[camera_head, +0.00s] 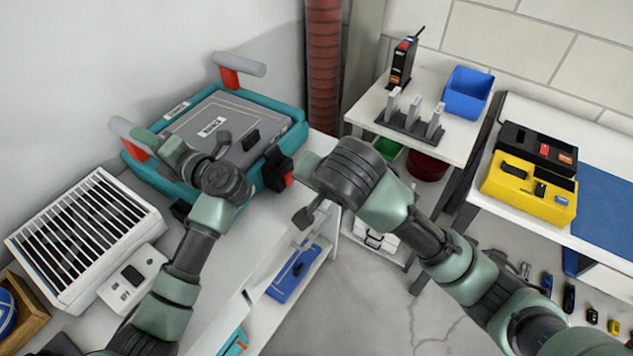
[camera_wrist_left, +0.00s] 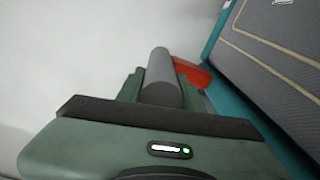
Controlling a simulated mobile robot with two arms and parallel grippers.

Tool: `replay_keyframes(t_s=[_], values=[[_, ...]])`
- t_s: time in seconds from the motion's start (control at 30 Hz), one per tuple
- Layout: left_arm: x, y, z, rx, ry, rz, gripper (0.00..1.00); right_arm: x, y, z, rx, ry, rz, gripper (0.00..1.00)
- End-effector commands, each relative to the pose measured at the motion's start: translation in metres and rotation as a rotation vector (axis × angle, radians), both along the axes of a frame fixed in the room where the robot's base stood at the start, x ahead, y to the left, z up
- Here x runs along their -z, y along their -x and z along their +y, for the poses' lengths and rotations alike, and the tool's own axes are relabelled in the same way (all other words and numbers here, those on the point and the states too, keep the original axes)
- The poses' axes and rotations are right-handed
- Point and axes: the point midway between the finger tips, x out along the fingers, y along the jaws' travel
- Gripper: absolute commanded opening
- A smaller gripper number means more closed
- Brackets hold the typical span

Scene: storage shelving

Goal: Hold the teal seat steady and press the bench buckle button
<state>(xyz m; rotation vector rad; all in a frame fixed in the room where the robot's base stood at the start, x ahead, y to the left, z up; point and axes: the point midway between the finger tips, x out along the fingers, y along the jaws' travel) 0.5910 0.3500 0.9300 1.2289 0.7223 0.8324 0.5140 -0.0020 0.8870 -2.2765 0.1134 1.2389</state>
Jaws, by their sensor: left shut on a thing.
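The teal seat (camera_head: 285,141), with a grey padded top, rests on the white bench at the back left. It has two grey handles on red supports. My left gripper (camera_head: 140,137) is shut on the near-left handle (camera_head: 120,127); the left wrist view shows this grey bar (camera_wrist_left: 162,78) between the fingers. The black buckle (camera_head: 275,168) sits at the seat's right front corner, with a red button (camera_head: 289,180) facing right. My right gripper (camera_head: 306,163) is just right of the buckle; its fingertips cannot be made out, nor whether they touch it.
A white slatted box (camera_head: 85,235) and a white control box (camera_head: 133,280) stand near the left arm. A side table at the back holds a blue bin (camera_head: 466,92) and a black device (camera_head: 403,62). A yellow case (camera_head: 528,188) lies at right.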

Motion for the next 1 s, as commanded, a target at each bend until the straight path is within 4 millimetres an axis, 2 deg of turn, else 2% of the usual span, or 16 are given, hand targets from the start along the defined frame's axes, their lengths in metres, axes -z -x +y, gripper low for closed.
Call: replay_keyframes(t_s=[0.43, 0.47, 0.5, 0.53, 0.87, 1.0], values=[[0.001, 0.000, 0.001, -0.002, 0.002, 0.003, 0.00, 0.000, 0.000, 0.000, 0.000, 0.000, -0.001, 0.00], [0.001, 0.000, 0.001, -0.002, 0.002, 0.003, 0.45, 0.000, -0.001, 0.000, 0.000, 0.000, -0.001, 0.00], [0.001, 0.000, 0.001, -0.002, 0.002, 0.003, 0.56, 0.000, -0.001, 0.000, 0.000, 0.000, -0.001, 0.00], [0.001, 0.000, 0.001, -0.003, 0.002, 0.002, 0.62, 0.000, -0.001, 0.000, 0.000, 0.000, -0.001, 0.00], [0.000, 0.001, 0.000, -0.002, 0.001, 0.001, 0.62, 0.000, -0.001, 0.000, 0.000, 0.000, -0.001, 0.00], [0.001, 0.007, -0.011, 0.000, 0.003, 0.002, 0.62, 0.000, -0.001, 0.000, 0.000, 0.000, -0.001, 0.00]])
